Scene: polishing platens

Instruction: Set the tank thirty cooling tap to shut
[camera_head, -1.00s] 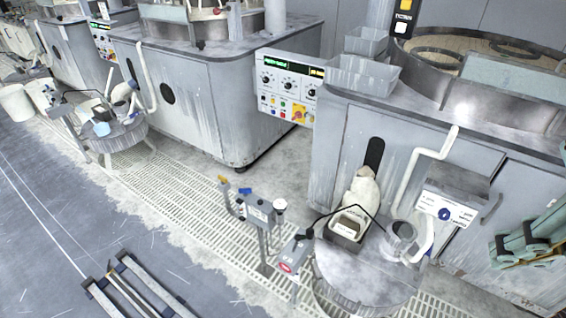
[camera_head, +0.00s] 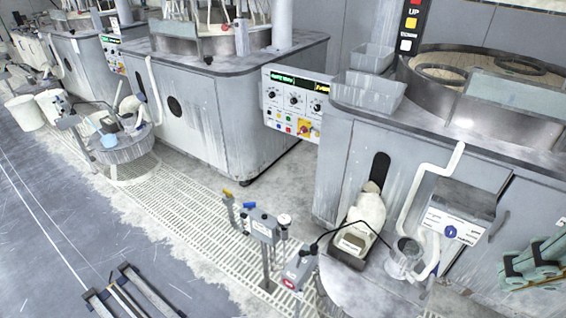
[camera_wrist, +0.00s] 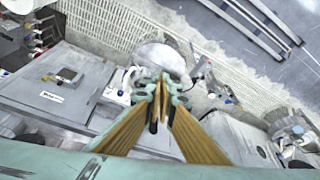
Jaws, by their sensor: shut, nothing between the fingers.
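Two small taps stand on pipes at the floor grating in the head view, one with a yellow handle (camera_head: 227,193) and one with a blue handle (camera_head: 248,206). They are beside a grey box on a post (camera_head: 263,226). I cannot read any label that tells which is tank thirty's cooling tap. My gripper (camera_wrist: 158,118) shows in the wrist view, with teal links and brown fingers drawn together and nothing between them. It is above the machine area, apart from the taps. A small yellow-orange spot (camera_wrist: 229,97) shows right of the fingers, too small to identify surely.
A round grey stand (camera_head: 350,292) with a beaker (camera_head: 404,258) and a white bottle (camera_head: 366,212) is right of the taps. Grey polishing cabinets (camera_head: 225,120) line the back. A control panel (camera_head: 296,104) sits between them. A pallet (camera_head: 140,292) lies on the otherwise open floor at front left.

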